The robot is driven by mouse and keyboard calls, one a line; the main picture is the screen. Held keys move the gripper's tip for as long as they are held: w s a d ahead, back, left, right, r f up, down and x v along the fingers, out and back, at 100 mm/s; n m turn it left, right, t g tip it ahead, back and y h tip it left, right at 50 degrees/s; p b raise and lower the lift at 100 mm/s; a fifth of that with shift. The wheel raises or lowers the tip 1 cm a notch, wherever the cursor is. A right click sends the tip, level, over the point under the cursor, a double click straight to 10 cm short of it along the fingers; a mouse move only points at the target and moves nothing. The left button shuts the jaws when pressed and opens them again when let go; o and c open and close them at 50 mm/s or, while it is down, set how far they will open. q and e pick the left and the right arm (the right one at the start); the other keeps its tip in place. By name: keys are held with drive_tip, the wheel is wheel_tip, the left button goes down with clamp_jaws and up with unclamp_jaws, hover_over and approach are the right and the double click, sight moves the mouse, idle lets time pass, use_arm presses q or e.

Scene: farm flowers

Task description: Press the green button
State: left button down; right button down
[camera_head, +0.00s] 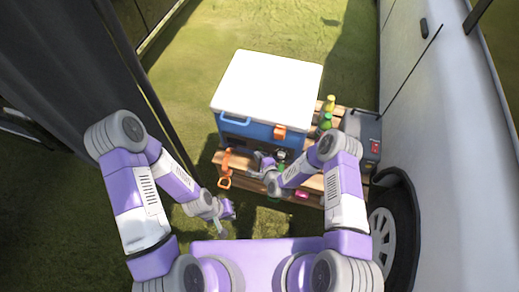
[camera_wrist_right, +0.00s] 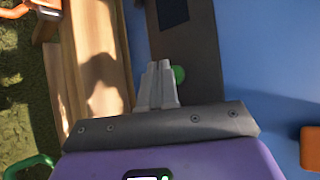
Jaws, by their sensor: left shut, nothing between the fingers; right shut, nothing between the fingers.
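The green button (camera_wrist_right: 179,74) is a small round knob on a dark panel (camera_wrist_right: 187,40) set in the blue front of the cooler, seen in the right wrist view. My right gripper (camera_wrist_right: 158,66) is shut and empty, its fingertips just left of the button in that view and partly overlapping its edge. I cannot tell whether they touch. In the head view my right gripper (camera_head: 259,162) is low in front of the blue cooler (camera_head: 262,129) with the white lid, and I cannot make out the button there. My left gripper (camera_head: 221,230) is shut and empty, low over the grass.
The cooler stands on a slatted wooden table (camera_head: 239,160). An orange tool (camera_head: 226,170) lies at its left front; yellow and green bottles (camera_head: 328,107) stand right of the cooler. A grey box (camera_head: 362,135) and a white vehicle (camera_head: 440,120) close off the right side.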

drive_tip(key=shift+w, duration=0.1)
idle(0.5)
drive_tip(key=shift+w+d, duration=0.1)
drive_tip(key=shift+w, duration=0.4)
idle(0.3)
drive_tip(key=shift+s, duration=0.6)
drive_tip(key=s+a+p, duration=0.1)
drive_tip(key=s+a, duration=0.1)
drive_tip(key=s, duration=0.3)
drive_tip(key=shift+s, duration=0.35)
idle(0.5)
